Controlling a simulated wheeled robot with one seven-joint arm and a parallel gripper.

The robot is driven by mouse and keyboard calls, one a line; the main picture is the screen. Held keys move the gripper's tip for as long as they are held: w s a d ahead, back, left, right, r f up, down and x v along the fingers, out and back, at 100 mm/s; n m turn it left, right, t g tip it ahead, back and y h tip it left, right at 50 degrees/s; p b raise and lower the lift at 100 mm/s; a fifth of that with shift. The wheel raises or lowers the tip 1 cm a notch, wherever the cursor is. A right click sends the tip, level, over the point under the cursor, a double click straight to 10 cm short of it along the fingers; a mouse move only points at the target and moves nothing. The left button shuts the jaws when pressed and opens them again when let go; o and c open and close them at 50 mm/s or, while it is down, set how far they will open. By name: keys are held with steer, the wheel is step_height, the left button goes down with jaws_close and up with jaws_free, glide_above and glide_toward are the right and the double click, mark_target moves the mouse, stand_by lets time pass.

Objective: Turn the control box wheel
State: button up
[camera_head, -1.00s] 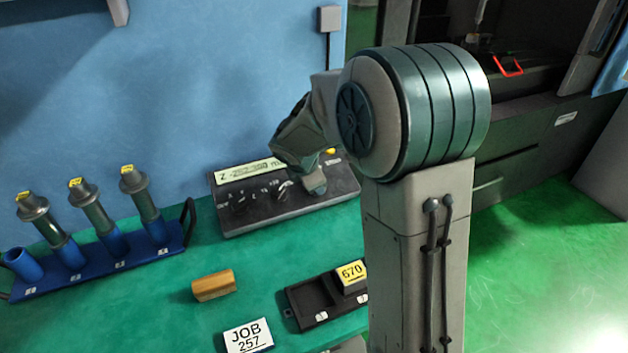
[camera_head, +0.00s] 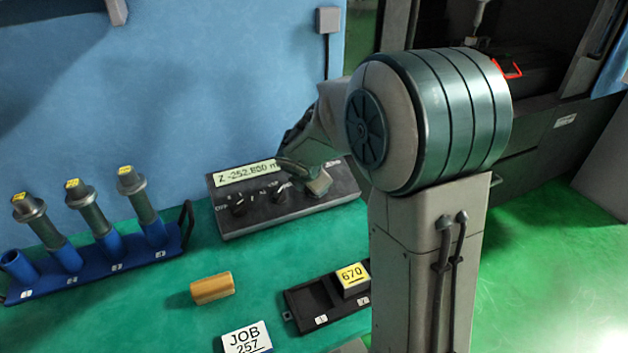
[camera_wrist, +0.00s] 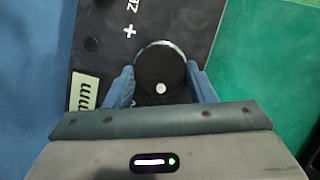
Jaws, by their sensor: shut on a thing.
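The dark control box (camera_head: 232,222) lies on the green bench, with a pale display (camera_head: 247,173) that reads about Z -252.600. Its round black wheel (camera_wrist: 158,68) shows in the wrist view, with a bright rim and a white dot near its lower edge. My gripper (camera_wrist: 161,78) is shut on the wheel, one blue finger on each side. In the head view my gripper (camera_head: 317,182) is over the right end of the box and hides the wheel.
Two small knobs (camera_head: 239,206) sit on the box's left and middle. A blue rack (camera_head: 120,262) with several electrodes stands left. A wooden block (camera_head: 212,288), a JOB 257 card (camera_head: 246,339) and a black tray (camera_head: 307,304) lie in front.

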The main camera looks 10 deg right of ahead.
steer(key=o, duration=1)
steer(key=shift+c, duration=0.2)
steer(key=p+v, duration=0.2)
steer(key=v, duration=1.1)
steer(key=shift+s+r, duration=0.2)
steer(key=shift+r, duration=0.2)
